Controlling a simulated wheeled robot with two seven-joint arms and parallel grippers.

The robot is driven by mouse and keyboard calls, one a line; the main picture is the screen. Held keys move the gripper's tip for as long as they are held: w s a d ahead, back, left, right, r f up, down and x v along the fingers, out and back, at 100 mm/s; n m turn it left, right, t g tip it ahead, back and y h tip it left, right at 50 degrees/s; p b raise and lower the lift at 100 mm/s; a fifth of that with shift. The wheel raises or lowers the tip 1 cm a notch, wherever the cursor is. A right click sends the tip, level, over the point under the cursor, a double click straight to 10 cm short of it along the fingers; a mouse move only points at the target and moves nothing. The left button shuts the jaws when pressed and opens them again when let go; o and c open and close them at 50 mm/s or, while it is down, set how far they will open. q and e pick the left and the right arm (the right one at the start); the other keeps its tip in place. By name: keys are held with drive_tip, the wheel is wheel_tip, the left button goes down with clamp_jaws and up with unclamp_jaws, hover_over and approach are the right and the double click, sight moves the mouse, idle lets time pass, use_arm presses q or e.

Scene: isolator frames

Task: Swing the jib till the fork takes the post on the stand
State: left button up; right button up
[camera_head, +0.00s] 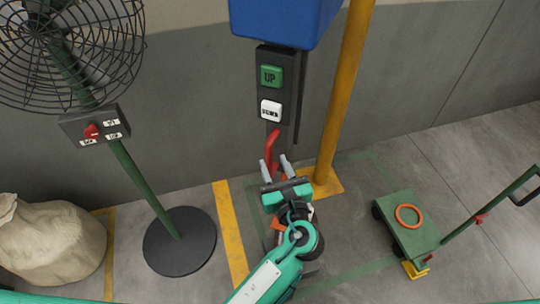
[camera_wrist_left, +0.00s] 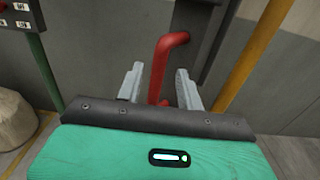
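My left gripper (camera_head: 275,168) reaches in from below toward a red bent handle (camera_head: 271,146) under the button panel. Its two grey fingers are apart. In the left wrist view the red handle (camera_wrist_left: 160,65) shows between the fingers (camera_wrist_left: 160,80), with gaps on both sides; I see no finger closed on it. A yellow post (camera_head: 343,90) rises from a yellow floor plate to the right. I cannot make out which parts are the jib, fork or stand. My right gripper is not in view.
A black panel with a green UP button (camera_head: 271,76) and a white button (camera_head: 270,110) hangs below a blue housing (camera_head: 280,18). A caged fan (camera_head: 60,45) on a round base (camera_head: 180,241) and a sack (camera_head: 50,243) stand left. A green cart (camera_head: 415,238) with an orange ring stands right.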

use_arm(q)
drive_tip(key=b+v, duration=0.1)
drive_tip(key=v, duration=0.7)
drive_tip(key=shift+s, duration=0.4)
drive_tip(key=shift+d, duration=0.1)
wheel_tip(320, 180, down, 21)
drive_tip(key=w+n+g+h, duration=0.2)
drive_tip(key=g+h, duration=0.1)
drive_tip(key=g, duration=0.1)
drive_tip(key=s+a+f+n+g+h, duration=0.1)
drive_tip(key=s+a+f+n+g, duration=0.25)
drive_tip(key=f, duration=0.85)
drive_tip(key=s+a+f+n+g+h, duration=0.1)
drive_tip(key=s+a+f+n+g, duration=0.2)
drive_tip(key=f, duration=0.8)
drive_tip(key=s+a+f+n+g, duration=0.4)
drive_tip(key=s+a+f+n, duration=0.7)
drive_tip(key=s+f, duration=0.5)
drive_tip(key=s+a+f+n+g, duration=0.1)
drive_tip(key=s+a+f+n, duration=0.5)
drive_tip(key=s+a+n, duration=0.4)
drive_tip(key=s+a, duration=0.2)
drive_tip(key=s, duration=0.1)
drive_tip(key=shift+s+f+n+g+h, duration=0.15)
drive_tip(key=shift+s+n+g+h, duration=0.15)
drive_tip(key=shift+s+n+g, duration=0.05)
